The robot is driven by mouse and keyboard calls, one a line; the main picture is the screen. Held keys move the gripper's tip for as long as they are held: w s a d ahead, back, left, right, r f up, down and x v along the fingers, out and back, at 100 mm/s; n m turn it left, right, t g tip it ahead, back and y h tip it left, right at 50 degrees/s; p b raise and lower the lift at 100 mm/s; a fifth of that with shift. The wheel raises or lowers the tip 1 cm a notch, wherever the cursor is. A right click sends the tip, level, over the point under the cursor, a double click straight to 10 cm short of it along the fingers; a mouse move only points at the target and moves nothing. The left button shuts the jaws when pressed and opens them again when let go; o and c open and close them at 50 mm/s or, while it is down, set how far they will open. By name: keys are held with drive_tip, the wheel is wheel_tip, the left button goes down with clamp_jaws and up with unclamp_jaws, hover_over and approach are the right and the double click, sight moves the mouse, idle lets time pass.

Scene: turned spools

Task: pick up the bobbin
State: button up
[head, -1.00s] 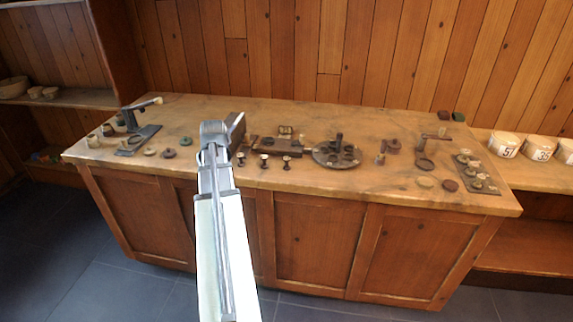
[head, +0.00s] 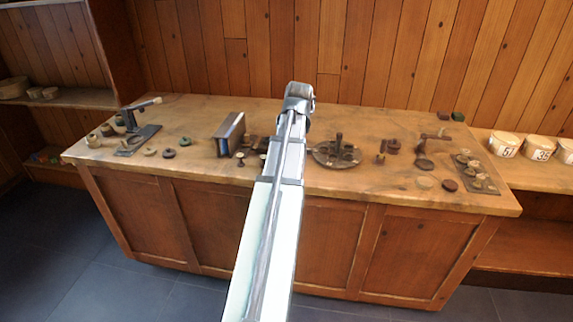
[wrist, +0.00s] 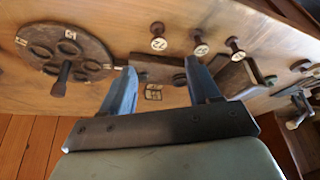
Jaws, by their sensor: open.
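Three small bobbin-shaped pieces with dark stems and pale, marked ends stand in a row in the wrist view: a left bobbin (wrist: 158,42), a middle bobbin (wrist: 200,47) and a right bobbin (wrist: 235,46). I cannot tell which one the task names. In the head view one bobbin (head: 240,159) shows left of my arm; my arm covers part of the row. My gripper (wrist: 160,65) is open and empty, its two blue-grey fingers apart. The bobbins lie beyond its fingertips in the wrist view, apart from them. In the head view my arm hides the fingers.
A round plate with holes and an upright post (head: 336,153) stands right of my arm. A dark upright block (head: 230,134) stands left of it. A small labelled piece (wrist: 153,93) shows between my fingers. Labelled white tubs (head: 505,146) stand at the far right.

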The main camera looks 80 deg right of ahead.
drive_tip(key=x, duration=0.7)
drive_tip(key=shift+w+f, duration=0.1)
drive_tip(key=shift+f, duration=0.1)
drive_tip(key=shift+x, duration=2.7)
drive_tip(key=shift+d+r, duration=0.1)
drive_tip(key=shift+d, duration=0.05)
drive_tip(key=shift+c, duration=0.2)
drive_tip(key=c, duration=1)
